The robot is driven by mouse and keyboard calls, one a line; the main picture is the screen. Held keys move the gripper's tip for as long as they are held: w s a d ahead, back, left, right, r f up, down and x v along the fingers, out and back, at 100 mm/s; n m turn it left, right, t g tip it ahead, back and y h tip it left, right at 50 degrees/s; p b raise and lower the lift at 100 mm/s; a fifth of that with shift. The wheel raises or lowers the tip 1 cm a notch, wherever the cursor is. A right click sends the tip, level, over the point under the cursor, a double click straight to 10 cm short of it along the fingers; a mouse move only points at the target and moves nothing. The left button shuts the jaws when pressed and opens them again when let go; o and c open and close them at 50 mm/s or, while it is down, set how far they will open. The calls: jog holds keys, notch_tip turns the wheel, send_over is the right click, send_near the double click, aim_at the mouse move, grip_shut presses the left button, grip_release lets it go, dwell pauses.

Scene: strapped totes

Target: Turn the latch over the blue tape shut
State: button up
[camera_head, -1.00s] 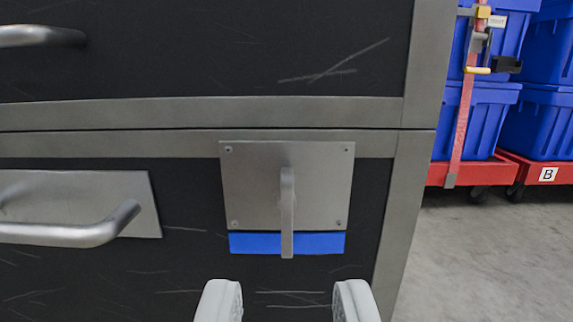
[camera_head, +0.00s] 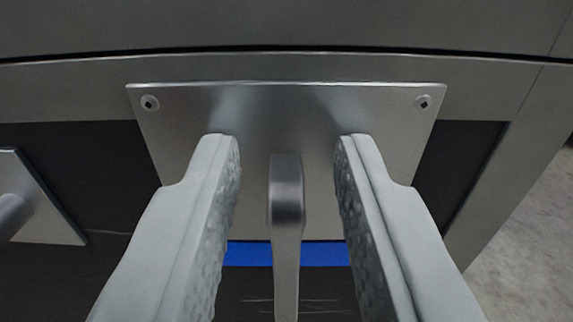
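The latch (camera_head: 286,235) is a grey metal lever that hangs straight down from the middle of a square metal plate (camera_head: 285,105). Its lower part crosses in front of the blue tape (camera_head: 247,253), which shows on both sides of it just below the plate. My gripper (camera_head: 287,145) is open, with one pale finger on each side of the latch. Gaps show between the latch and both fingers, so neither touches it. The fingers hide the plate's lower corners and the ends of the tape.
The plate is fixed with screws to a dark cabinet front with a grey metal frame (camera_head: 500,95). A handle on its own plate (camera_head: 40,205) is at the left edge. Bare floor (camera_head: 530,230) shows at the right.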

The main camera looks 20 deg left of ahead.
jog(key=shift+c, duration=0.2)
grip_shut()
jog(key=shift+m, duration=0.3)
jog(key=m, duration=0.3)
jog(key=shift+w+d+m, duration=0.1)
jog(key=shift+d+m, duration=0.2)
jog(key=m, duration=0.3)
jog(key=shift+d+f+m, duration=0.15)
jog(key=shift+d+m, duration=0.1)
jog(key=shift+m, duration=0.05)
jog(key=m, duration=0.3)
jog(key=f+m, duration=0.1)
jog(key=m, duration=0.6)
jog(key=shift+w+d+f, duration=0.15)
jog(key=shift+d+f, duration=0.1)
jog(key=shift+d, duration=0.1)
